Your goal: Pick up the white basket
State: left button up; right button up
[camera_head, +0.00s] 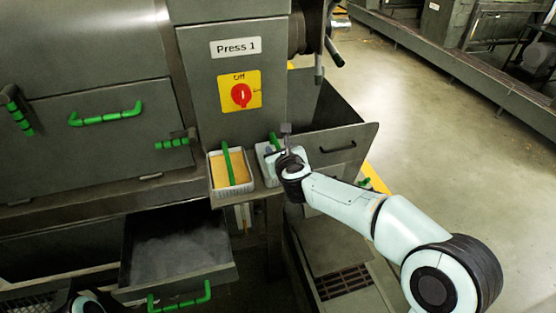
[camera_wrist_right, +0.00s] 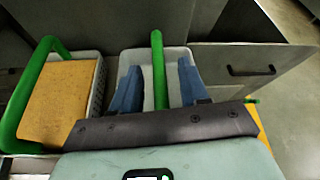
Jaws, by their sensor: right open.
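Two white baskets with green handles stand side by side on a ledge under the press panel. The right white basket (camera_head: 262,150) looks empty and is partly hidden behind my right gripper (camera_head: 284,132). In the right wrist view the same basket (camera_wrist_right: 140,58) lies ahead, with its green handle (camera_wrist_right: 158,70) standing between the two blue fingers. The fingers are apart; I cannot tell whether either touches the handle. The left basket (camera_head: 217,186) is filled with yellow material and also shows in the wrist view (camera_wrist_right: 97,88). My left gripper is not visible.
The press panel (camera_head: 238,48) with a red switch (camera_head: 241,94) rises behind the baskets. A grey bin with a black handle (camera_head: 338,147) is to the right. An open drawer (camera_head: 180,250) is below left. Clear floor (camera_head: 460,150) lies to the right.

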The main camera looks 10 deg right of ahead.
grip_shut()
